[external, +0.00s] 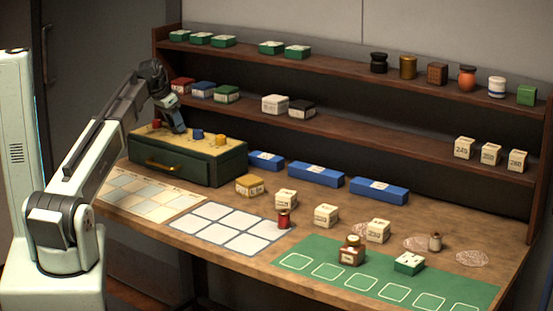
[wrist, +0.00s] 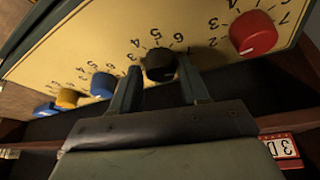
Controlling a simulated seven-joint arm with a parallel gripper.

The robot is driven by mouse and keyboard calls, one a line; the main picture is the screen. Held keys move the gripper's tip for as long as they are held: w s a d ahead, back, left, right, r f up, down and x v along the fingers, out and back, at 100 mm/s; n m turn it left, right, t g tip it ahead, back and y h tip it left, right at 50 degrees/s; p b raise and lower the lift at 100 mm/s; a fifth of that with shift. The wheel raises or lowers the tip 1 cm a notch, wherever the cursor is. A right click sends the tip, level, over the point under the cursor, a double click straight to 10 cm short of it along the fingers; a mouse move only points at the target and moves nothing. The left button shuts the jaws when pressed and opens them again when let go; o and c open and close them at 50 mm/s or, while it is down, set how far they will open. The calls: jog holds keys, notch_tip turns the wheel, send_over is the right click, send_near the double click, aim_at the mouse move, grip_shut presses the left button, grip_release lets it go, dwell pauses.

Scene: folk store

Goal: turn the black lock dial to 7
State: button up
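The black lock dial (wrist: 160,65) sits on a cream panel (wrist: 95,45) with numbers printed around each dial. It is in the middle of the wrist view, with the numbers appearing upside down above it. I cannot tell which number its mark points to. My gripper (wrist: 159,70) has one finger on each side of the dial, close against it, and looks shut on it. In the external view, my gripper (external: 177,130) is lowered onto the top of the green box (external: 190,160), and it hides the black dial.
A red dial (wrist: 253,33) is right of the black one; blue (wrist: 103,85) and yellow (wrist: 66,97) dials are left. A shelf (external: 330,115) with several small boxes stands behind. Blue boxes (external: 316,174) lie right of the green box.

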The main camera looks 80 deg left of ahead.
jog(key=shift+o, duration=1.1)
jog(key=v, duration=1.3)
jog(key=shift+s+r, duration=0.2)
jog(key=shift+r, duration=0.15)
